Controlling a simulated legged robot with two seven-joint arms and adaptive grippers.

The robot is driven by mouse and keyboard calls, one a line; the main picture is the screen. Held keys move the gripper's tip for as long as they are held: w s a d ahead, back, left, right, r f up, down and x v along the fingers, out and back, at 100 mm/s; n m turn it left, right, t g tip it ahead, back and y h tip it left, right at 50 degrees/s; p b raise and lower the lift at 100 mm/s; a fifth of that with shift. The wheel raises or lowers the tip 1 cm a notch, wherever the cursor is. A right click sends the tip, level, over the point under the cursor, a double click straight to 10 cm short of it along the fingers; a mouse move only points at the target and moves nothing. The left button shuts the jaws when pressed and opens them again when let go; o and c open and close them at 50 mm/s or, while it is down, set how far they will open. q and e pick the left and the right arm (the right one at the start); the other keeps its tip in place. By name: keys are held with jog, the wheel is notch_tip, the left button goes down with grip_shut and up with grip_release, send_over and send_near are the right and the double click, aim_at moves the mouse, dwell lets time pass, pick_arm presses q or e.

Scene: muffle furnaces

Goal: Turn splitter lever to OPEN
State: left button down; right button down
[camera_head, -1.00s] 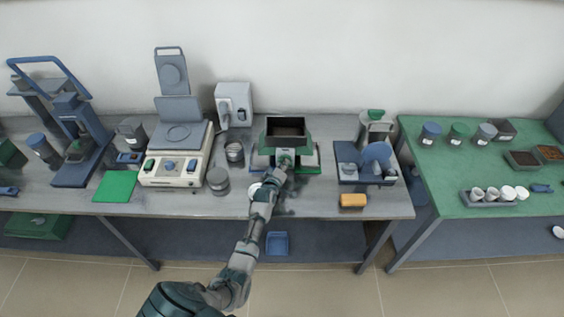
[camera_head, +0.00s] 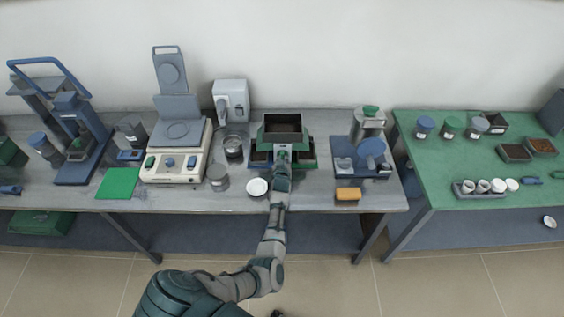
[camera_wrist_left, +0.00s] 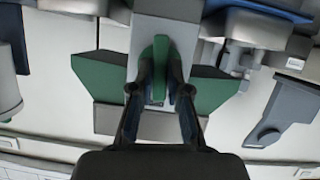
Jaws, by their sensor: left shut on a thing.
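The splitter (camera_head: 303,137) is a green and grey box with a dark open hopper on top, standing at the middle of the grey bench. Dark pans with green sides sit at its left and right. Its green lever (camera_wrist_left: 161,65) shows in the left wrist view on the splitter's grey front. My left gripper (camera_head: 283,154) is at the splitter's front, and in the left wrist view its two dark fingers (camera_wrist_left: 160,92) close on the lever from both sides. The lever's markings cannot be read. My right gripper is not in view.
A blue device (camera_head: 362,160) and a yellow-orange block (camera_head: 348,194) are to the right. A green table (camera_head: 470,160) stands further right.

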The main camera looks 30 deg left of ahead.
pick_arm(q)
jog(key=shift+s+d+f+m+b, duration=0.15)
jog(key=shift+d+f+m+b, duration=0.15)
jog(key=shift+f+m+b, duration=0.25)
jog(key=shift+g, duration=0.3)
jog(key=c, duration=1.2)
grip_release()
jog(key=shift+y, duration=0.3)
jog(key=shift+c, duration=0.2)
jog(key=shift+o, duration=0.5)
jog(key=shift+w+a+r, duration=0.15)
jog(key=shift+w+r, duration=0.05)
jog(key=v, duration=0.7)
jog(key=shift+s, duration=0.2)
